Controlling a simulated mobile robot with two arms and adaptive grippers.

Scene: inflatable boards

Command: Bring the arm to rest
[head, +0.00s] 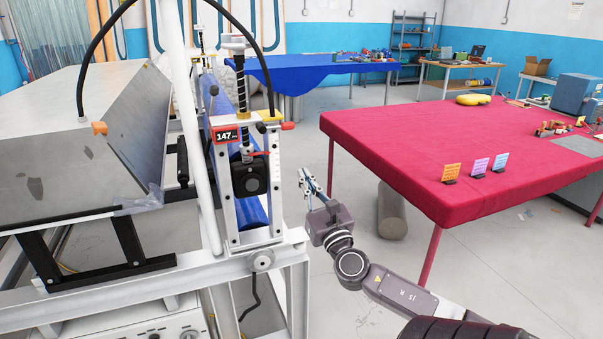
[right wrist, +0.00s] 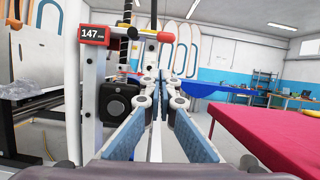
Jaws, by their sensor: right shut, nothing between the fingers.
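My right gripper (head: 309,184) is in the middle of the head view, raised in the open space between the machine and the red table. Its fingers are shut and empty; they also show in the right wrist view (right wrist: 163,80), pointing forward past the machine's post. The right arm comes in from the lower right of the head view. My left gripper is in neither view.
The machine (head: 219,185), with a 147 display (head: 227,135) and a black knob, stands close left of my right gripper. The red table (head: 400,135), bearing three small cards, is to the right. A grey roll (head: 391,212) stands on the floor under it. A blue table (head: 300,68) is behind.

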